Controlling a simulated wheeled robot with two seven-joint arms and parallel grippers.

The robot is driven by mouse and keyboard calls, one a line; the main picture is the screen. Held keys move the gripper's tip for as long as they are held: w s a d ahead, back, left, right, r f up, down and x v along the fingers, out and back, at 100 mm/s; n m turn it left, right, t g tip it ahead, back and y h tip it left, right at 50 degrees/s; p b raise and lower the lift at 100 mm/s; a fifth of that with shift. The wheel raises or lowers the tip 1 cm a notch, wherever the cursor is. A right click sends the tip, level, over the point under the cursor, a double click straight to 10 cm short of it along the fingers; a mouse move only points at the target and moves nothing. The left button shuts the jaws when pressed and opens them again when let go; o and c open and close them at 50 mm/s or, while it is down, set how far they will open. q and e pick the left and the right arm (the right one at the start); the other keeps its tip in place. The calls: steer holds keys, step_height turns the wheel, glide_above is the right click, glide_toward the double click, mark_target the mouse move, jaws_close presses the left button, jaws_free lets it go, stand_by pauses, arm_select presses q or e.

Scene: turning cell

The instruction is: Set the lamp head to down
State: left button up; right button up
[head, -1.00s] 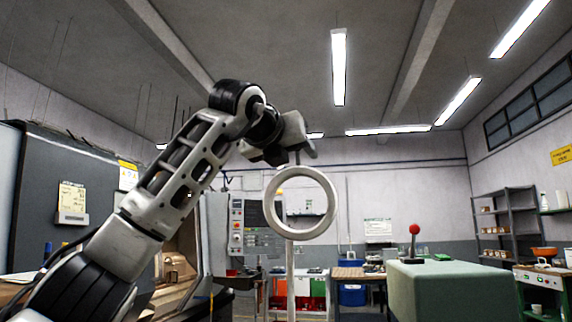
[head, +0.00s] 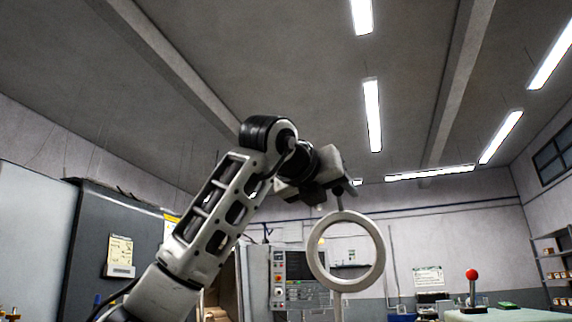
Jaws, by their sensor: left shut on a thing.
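The lamp head is a white ring (head: 313,252) on a thin upright pole, right of centre in the head view. Its open face is turned toward me, and a short stem rises from its top edge. My left gripper (head: 332,192) is just above the ring, at the upper end of that stem. Its jaws are shut on the stem, though the contact itself is small and partly hidden by the hand. My right gripper is not in view.
A machine control panel (head: 279,278) stands behind the ring on the left. A red ball on a stick (head: 472,275) rises from a pale green surface (head: 520,314) at lower right. Shelves (head: 553,265) stand at the far right. The space right of the ring is open.

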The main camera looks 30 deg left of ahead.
arm_select(q)
steer(key=s+a+r+b, duration=0.1)
steer(key=s+b, duration=0.2)
steer(key=s, duration=1.2)
steer(key=shift+r+b, duration=0.15)
steer(key=shift+b, duration=0.2)
stand_by(0.4)
stand_by(0.4)
